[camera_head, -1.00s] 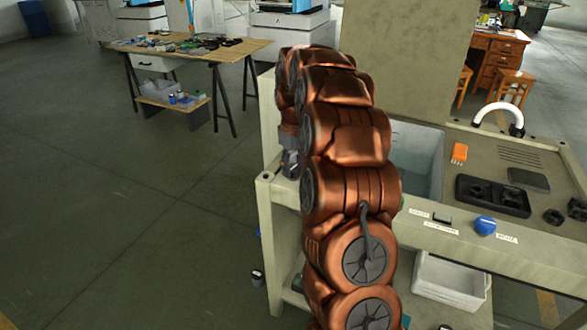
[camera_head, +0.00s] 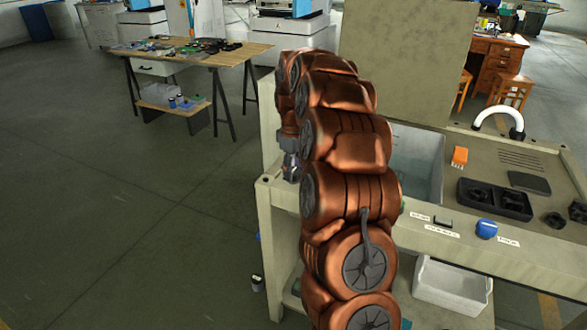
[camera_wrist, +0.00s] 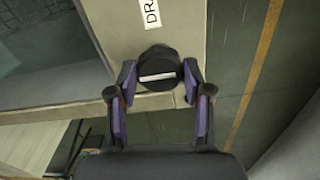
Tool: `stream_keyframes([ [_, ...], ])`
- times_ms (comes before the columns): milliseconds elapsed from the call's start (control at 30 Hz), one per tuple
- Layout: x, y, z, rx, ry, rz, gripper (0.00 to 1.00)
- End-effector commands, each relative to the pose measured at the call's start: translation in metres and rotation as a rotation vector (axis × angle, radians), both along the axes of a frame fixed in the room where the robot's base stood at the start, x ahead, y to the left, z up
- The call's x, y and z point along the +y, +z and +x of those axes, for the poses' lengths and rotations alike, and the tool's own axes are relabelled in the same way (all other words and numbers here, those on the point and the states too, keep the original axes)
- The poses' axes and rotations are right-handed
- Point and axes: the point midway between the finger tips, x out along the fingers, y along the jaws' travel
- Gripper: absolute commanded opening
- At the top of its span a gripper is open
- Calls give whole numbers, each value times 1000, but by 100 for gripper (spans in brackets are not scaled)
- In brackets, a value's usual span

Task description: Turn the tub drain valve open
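The drain valve knob (camera_wrist: 158,69) is a round black knob with a pale bar across its face, seen in the wrist view on the beige panel. A white label (camera_wrist: 151,13) above it starts with "DRA"; the rest is cut off. My gripper (camera_wrist: 160,75) has its two fingers on either side of the knob, spread apart. I cannot tell whether they touch it. In the head view my gripper (camera_head: 291,166) is at the left end of the beige machine, mostly behind my copper-coloured arm, and the knob is hidden there.
The beige machine frame (camera_head: 455,242) carries a blue knob (camera_head: 486,229) and a small black switch (camera_head: 443,221) with labels on its front rail. A grey tub (camera_head: 418,158) sits behind my arm. A white bin (camera_head: 452,289) stands below.

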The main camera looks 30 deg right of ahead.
Motion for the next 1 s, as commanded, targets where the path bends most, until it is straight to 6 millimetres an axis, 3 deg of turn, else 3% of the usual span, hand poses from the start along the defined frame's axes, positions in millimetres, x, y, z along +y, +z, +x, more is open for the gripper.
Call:
stream_keyframes([
  [200, 0, 0, 0, 0, -1, 0, 74],
  [600, 0, 4, 0, 0, -1, -1, 74],
  [1000, -1, 64, 1, -5, -2, -2, 74],
])
